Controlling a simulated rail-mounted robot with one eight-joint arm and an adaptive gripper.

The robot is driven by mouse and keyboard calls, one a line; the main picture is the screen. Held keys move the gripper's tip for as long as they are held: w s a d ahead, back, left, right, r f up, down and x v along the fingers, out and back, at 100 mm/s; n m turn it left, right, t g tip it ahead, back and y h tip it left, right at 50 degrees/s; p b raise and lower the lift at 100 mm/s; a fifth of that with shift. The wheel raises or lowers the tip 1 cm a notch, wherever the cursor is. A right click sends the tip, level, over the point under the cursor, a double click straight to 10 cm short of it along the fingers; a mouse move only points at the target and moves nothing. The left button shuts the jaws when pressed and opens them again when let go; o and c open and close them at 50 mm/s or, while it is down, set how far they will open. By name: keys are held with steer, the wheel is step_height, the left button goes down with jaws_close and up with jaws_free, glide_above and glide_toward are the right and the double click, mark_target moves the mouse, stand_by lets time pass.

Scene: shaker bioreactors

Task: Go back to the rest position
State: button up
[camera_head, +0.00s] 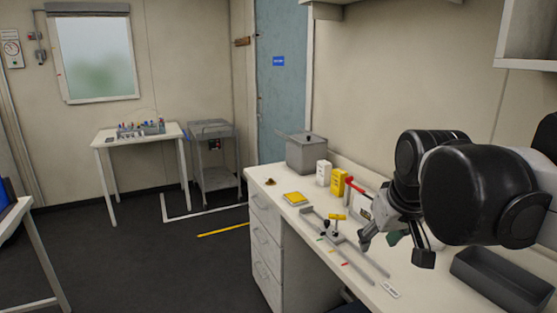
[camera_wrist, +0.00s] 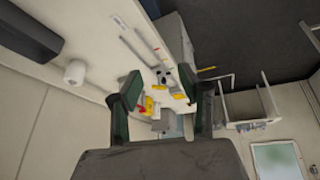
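My gripper (camera_head: 398,249) hangs over the right part of the white bench (camera_head: 270,188) in the head view, with my dark arm links behind it. In the wrist view my gripper (camera_wrist: 166,100) shows two dark fingers spread wide apart, with nothing between them that it holds. It is open and empty, above the bench top and apart from the things on it.
A wall cabinet (camera_head: 528,38) hangs at upper right. Left of the bench, the floor (camera_head: 130,255) is clear.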

steer(key=s+f+m+t, duration=0.1)
steer(key=s+f+m, duration=0.1)
steer(key=s+f, duration=0.6)
steer(key=shift+s+d+f+t, duration=0.15)
steer(key=shift+s+f+t, duration=0.25)
steer(key=shift+s, duration=1.6)
